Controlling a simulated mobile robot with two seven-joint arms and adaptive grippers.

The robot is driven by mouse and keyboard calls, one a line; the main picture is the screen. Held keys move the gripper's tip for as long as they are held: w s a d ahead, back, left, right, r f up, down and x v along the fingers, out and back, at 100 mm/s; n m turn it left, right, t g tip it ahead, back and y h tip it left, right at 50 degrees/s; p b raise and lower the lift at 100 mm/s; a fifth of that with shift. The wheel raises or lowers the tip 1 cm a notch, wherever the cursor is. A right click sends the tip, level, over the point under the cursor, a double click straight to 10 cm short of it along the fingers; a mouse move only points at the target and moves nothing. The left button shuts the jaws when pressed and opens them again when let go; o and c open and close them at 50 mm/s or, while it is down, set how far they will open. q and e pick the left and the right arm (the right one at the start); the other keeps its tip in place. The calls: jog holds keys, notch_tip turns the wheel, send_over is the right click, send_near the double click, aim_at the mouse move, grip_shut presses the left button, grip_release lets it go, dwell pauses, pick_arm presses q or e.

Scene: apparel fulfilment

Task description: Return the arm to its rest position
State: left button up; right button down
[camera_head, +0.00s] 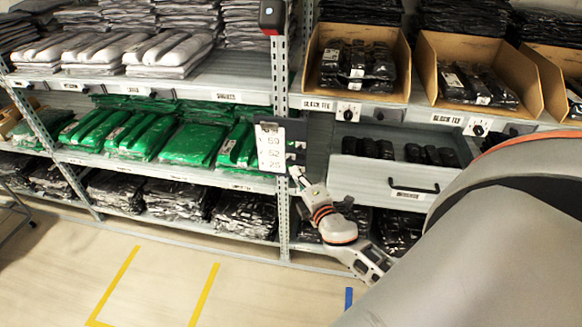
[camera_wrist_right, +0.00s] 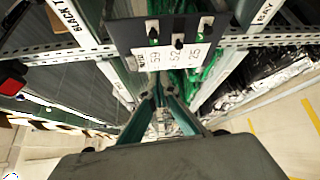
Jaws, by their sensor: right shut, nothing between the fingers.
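My right arm comes in from the right in the head view, past a large grey link of mine. Its gripper (camera_head: 296,172) is at the shelf upright, just below and right of a small dark panel (camera_head: 297,130) with a white number card and green lights. In the right wrist view the fingers of the right gripper (camera_wrist_right: 160,98) come together with nothing between them, close below the panel (camera_wrist_right: 170,38). I cannot tell whether the fingertips touch it. My left gripper is not in view.
An open grey drawer (camera_head: 350,173) with black packs juts out right of the gripper. Cardboard bins (camera_head: 424,60) stand above it. Green packs (camera_head: 190,145) and dark packs (camera_head: 165,196) fill the left shelves. The floor (camera_head: 160,275) in front is clear, with yellow lines.

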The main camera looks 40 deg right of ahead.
jog(key=shift+s+a, duration=0.1)
jog(key=shift+s, duration=0.25)
dwell(0.3)
jog(key=s+a+f+m+g+y, duration=0.3)
jog(key=s+a+f+m, duration=0.3)
jog(key=s+a+f, duration=0.3)
jog(key=s+a+f+m+g+y+p, duration=0.1)
jog(key=s+a+f+m+g+y, duration=0.2)
jog(key=s+a+f+m, duration=0.3)
jog(key=s+a+f+y, duration=0.1)
jog(key=s+a+f, duration=0.2)
jog(key=s+a, duration=0.3)
jog(key=shift+s+a, duration=0.4)
jog(key=shift+a, duration=0.85)
